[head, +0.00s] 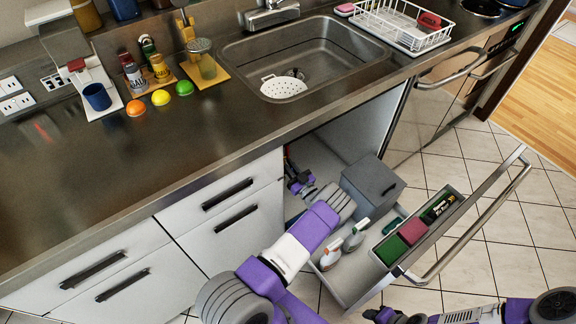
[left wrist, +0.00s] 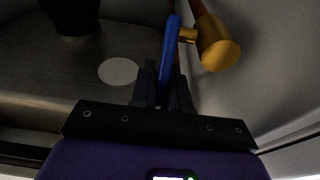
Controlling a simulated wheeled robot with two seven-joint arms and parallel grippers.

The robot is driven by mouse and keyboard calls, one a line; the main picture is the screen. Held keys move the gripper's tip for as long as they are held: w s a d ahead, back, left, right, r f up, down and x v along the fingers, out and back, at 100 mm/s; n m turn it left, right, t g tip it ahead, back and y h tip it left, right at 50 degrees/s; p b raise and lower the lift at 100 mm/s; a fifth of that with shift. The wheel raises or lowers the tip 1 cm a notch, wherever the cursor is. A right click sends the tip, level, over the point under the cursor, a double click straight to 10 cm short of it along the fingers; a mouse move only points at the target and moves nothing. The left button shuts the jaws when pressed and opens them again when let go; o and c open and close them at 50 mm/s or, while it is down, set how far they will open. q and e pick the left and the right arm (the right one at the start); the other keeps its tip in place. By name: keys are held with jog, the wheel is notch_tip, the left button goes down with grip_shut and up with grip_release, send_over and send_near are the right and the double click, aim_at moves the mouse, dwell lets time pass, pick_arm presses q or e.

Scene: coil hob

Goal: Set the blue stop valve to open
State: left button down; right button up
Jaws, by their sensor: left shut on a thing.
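The blue stop valve's lever (left wrist: 169,55) stands nearly upright in the left wrist view. A short brass stem joins it to the rounded brass valve body (left wrist: 218,45) on its right. My left gripper (left wrist: 163,95) is shut on the lower end of the lever. In the head view my left arm reaches into the open cabinet under the sink, with the left gripper (head: 299,185) inside; I cannot make out the valve there. Part of my right arm shows at the bottom right edge, and I cannot tell the state of its gripper (head: 380,315).
The steel counter (head: 200,150) overhangs the cabinet. In the left wrist view a reddish pipe (left wrist: 197,8) runs near the valve, with a pale wall at right.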

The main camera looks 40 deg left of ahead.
pick_arm(q)
jog(key=shift+d, duration=0.1)
dwell(0.4)
jog(key=c, duration=1.2)
grip_release()
jog(key=p+v, duration=0.1)
jog(key=v, duration=0.6)
jog(key=shift+d+f, duration=0.25)
jog(key=shift+s, duration=0.15)
